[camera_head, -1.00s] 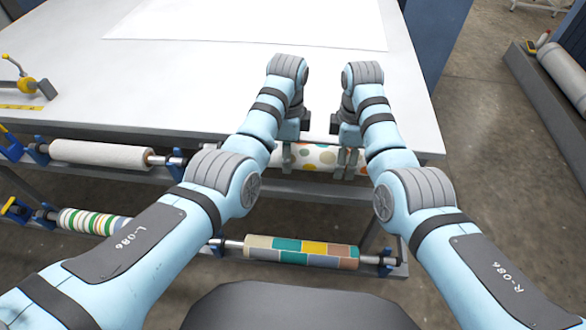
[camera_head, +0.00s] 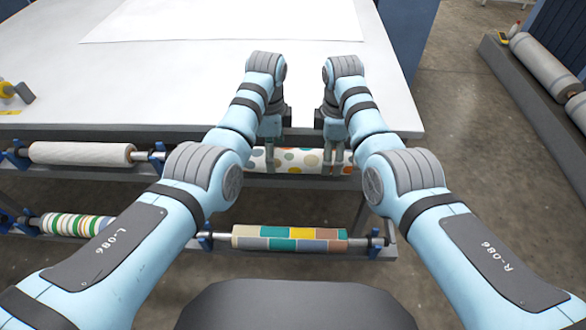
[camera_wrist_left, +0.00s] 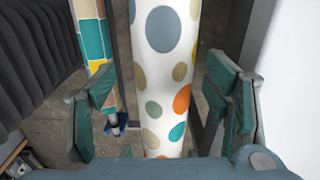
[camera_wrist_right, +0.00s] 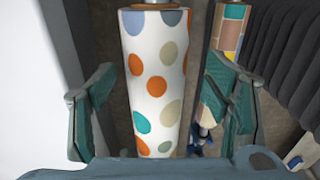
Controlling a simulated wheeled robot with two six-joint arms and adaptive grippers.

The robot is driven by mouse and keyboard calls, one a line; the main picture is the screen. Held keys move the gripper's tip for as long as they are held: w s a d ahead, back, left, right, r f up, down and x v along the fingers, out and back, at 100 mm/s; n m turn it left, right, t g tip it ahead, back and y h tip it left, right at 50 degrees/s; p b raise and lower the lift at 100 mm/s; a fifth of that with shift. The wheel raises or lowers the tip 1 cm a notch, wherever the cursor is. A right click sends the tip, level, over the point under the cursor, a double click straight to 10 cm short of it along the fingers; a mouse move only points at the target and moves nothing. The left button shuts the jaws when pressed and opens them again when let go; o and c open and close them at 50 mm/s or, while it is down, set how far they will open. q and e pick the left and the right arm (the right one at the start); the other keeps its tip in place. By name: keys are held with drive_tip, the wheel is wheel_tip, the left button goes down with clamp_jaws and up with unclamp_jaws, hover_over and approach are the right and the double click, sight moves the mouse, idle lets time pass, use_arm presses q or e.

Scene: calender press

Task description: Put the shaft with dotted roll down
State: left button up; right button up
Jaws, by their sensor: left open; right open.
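The dotted roll (camera_head: 301,160), white with coloured dots, lies level in front of the table's front edge. Its shaft ends are mostly hidden by my arms, so I cannot tell how they sit in the rack. My left gripper (camera_head: 270,158) and right gripper (camera_head: 337,162) point down at the roll's left and right parts. In the left wrist view, the roll (camera_wrist_left: 165,70) runs between open fingers with gaps on both sides. In the right wrist view, the roll (camera_wrist_right: 155,85) also runs between open fingers, with gaps.
A white roll (camera_head: 80,153) lies in the upper rack to the left. A striped roll (camera_head: 75,225) and a colour-block roll (camera_head: 290,239) lie on the lower level. The white table (camera_head: 190,75) carries a pale sheet (camera_head: 220,20).

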use_arm(q)
drive_tip(key=shift+w+a+r, duration=0.1)
drive_tip(key=shift+r, duration=0.15)
use_arm(e)
drive_tip(key=shift+w+a, duration=0.1)
drive_tip(key=shift+a, duration=0.05)
use_arm(q)
wheel_tip(320, 180, up, 6)
drive_tip(key=shift+r, duration=0.55)
use_arm(e)
drive_tip(key=shift+r, duration=0.3)
wheel_tip(320, 180, up, 11)
drive_tip(key=shift+w+r, duration=0.1)
use_arm(q)
drive_tip(key=shift+f, duration=0.1)
